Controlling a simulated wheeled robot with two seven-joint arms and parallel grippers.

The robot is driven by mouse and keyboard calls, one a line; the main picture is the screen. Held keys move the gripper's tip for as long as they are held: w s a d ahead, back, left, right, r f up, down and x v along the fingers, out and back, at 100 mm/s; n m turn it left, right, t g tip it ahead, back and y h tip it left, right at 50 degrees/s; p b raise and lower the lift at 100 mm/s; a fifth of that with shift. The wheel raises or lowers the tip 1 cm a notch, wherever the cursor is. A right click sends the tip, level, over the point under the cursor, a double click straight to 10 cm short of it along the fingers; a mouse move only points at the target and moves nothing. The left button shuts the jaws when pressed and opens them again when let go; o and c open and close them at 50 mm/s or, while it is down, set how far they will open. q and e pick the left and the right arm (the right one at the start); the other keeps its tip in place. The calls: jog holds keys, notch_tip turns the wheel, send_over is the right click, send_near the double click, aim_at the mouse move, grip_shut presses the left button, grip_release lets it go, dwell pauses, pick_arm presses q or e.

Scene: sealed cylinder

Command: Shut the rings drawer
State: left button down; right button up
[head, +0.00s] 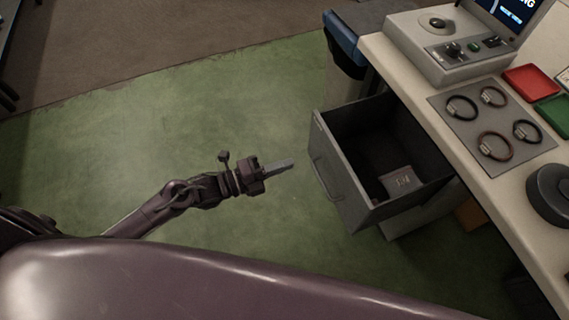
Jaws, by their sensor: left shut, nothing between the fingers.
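The rings drawer (346,176) stands pulled out from under the workbench in the head view, with its front panel and bar handle (322,178) facing left. A small light grey packet (397,181) lies inside, toward the near end; the rest of the drawer floor looks bare and dark. My left gripper (290,163) is shut and empty. It points right, a short gap to the left of the drawer front, and appears not to touch it. My right gripper is not in view.
The workbench (416,92) carries a grey mat (512,125) with several rings, a grey instrument (455,45) with a screen, a red tray (531,80) and a green tray (556,113). A blue-topped bin (343,40) stands beyond the drawer. The green floor (130,120) at left is clear.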

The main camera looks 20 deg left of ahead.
aim_at(334, 149)
pick_arm(q)
jog(key=x, duration=1.1)
jog(key=shift+a, duration=0.1)
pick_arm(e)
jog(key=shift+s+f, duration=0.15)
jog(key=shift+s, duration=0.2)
pick_arm(q)
jog(key=shift+w+f, duration=0.1)
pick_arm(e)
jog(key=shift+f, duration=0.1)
